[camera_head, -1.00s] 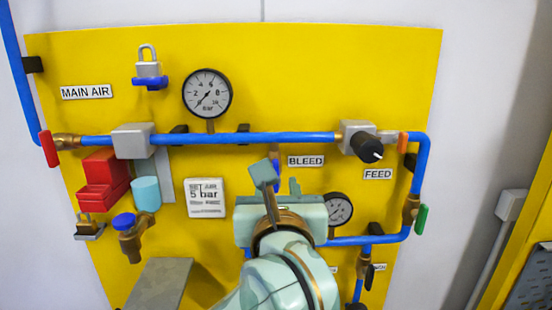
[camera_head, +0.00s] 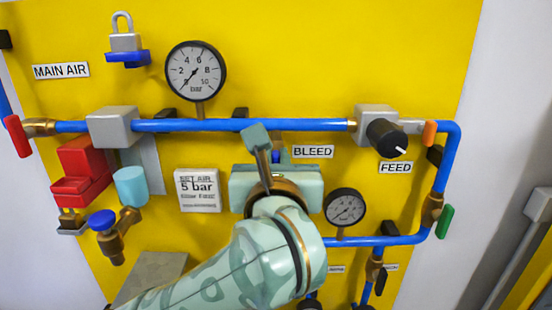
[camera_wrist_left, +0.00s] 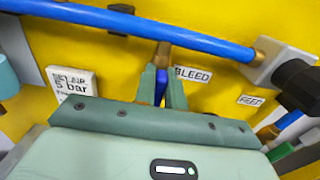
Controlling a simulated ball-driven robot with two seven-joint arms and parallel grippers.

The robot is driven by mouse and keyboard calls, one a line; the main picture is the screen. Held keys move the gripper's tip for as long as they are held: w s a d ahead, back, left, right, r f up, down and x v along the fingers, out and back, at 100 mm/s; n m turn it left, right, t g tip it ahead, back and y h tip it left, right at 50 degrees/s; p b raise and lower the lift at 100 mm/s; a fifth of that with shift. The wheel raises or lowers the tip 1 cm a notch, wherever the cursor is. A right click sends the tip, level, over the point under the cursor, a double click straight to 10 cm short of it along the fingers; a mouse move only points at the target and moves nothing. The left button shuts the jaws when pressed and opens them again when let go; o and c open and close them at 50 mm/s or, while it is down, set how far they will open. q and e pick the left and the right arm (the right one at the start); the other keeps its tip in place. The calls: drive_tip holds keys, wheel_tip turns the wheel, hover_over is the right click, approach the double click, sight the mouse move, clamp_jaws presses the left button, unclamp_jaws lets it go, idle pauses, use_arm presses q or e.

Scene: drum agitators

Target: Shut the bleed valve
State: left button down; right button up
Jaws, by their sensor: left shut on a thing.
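The bleed valve's blue lever (camera_wrist_left: 160,88) shows in the left wrist view as a narrow strip below a brass stub (camera_wrist_left: 163,52) on the blue pipe. The lever appears roughly in line with the stub. The BLEED label (camera_head: 312,152) is just right of it. My left gripper (camera_head: 268,152) is in front of the valve, below the pipe, and its fingers (camera_wrist_left: 161,84) are shut on the lever, one on each side. In the head view the gripper hides most of the valve; only a bit of blue shows beside the finger. My right gripper is not in view.
The blue main pipe (camera_head: 240,125) runs just above my left gripper. A small gauge (camera_head: 345,207) is close to its right, the SET AIR sign (camera_head: 198,190) to its left. The FEED knob (camera_head: 386,138) sticks out at right. A larger gauge (camera_head: 196,71) is above.

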use_arm(q)
drive_tip(key=shift+d+r+m+p, duration=0.15)
drive_tip(key=shift+m+p, duration=0.65)
drive_tip(key=shift+p, duration=0.25)
drive_tip(key=shift+d+f+m+p, duration=0.25)
drive_tip(key=shift+f+m+p, duration=0.15)
drive_tip(key=shift+m+p, duration=2.7)
drive_tip(key=shift+d+f+m+p, duration=0.35)
drive_tip(key=shift+m+p, duration=2.1)
drive_tip(key=shift+p, duration=1.4)
drive_tip(key=shift+d+f+m+p, duration=0.2)
drive_tip(key=shift+f+m+p, duration=0.2)
drive_tip(key=shift+m+p, duration=2.7)
drive_tip(key=shift+n+p, duration=0.35)
drive_tip(key=c, duration=1.5)
unclamp_jaws()
drive_tip(key=shift+w, duration=0.1)
drive_tip(key=shift+o, duration=0.2)
